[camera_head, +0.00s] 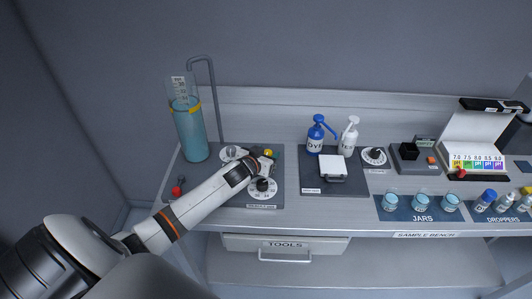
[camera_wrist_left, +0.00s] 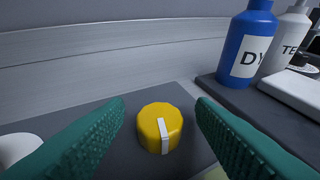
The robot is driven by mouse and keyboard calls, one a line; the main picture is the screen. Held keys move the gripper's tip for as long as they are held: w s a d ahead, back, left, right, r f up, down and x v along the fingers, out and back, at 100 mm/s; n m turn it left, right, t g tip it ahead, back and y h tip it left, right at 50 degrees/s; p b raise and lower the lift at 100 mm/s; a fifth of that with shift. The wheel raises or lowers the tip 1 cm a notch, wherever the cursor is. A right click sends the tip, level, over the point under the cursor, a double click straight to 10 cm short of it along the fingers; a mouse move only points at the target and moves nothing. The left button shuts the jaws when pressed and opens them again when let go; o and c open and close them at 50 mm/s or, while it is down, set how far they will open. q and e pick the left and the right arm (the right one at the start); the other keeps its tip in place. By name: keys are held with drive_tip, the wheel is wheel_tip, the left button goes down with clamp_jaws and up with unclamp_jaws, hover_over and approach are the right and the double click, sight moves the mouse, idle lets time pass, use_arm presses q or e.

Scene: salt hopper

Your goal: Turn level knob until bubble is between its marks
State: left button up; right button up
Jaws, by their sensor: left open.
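A yellow knob (camera_wrist_left: 160,128) with a white pointer stripe stands on a dark panel in the left wrist view. It also shows small in the head view (camera_head: 268,153). My left gripper (camera_head: 265,160) is at the panel, beside the knob in the head view. In the left wrist view its green ridged fingers (camera_wrist_left: 160,125) are open, one on each side of the knob, with visible gaps. No bubble or marks can be made out; a yellow-green patch (camera_wrist_left: 214,173) shows at the lower edge of the wrist view.
A tall water cylinder (camera_head: 190,130) stands at the panel's back left. Two dials (camera_head: 232,152) and (camera_head: 263,189) flank my wrist. A blue bottle (camera_wrist_left: 249,42) and a white bottle (camera_wrist_left: 290,38) stand right of the gripper. Jars (camera_head: 421,201) stand farther right.

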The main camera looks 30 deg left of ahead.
use_arm(q)
drive_tip(key=c, duration=1)
drive_tip(key=shift+o, duration=0.2)
drive_tip(key=shift+a+r+m+h+p, duration=0.2)
drive_tip(key=shift+m+h+p, duration=0.45)
drive_tip(key=shift+m+h, duration=0.05)
drive_tip(key=shift+f+m+h, duration=0.15)
drive_tip(key=shift+m+h, duration=0.45)
drive_tip(key=shift+h, duration=0.2)
use_arm(e)
drive_tip(key=shift+s+r, duration=0.5)
drive_tip(key=shift+r, duration=0.1)
use_arm(q)
drive_tip(key=o, duration=1)
drive_tip(key=shift+c, duration=0.2)
drive_tip(key=b+v, duration=0.1)
drive_tip(key=v, duration=0.9)
drive_tip(key=shift+s, duration=0.2)
drive_tip(key=shift+v, duration=0.8)
use_arm(e)
drive_tip(key=shift+f, duration=0.45)
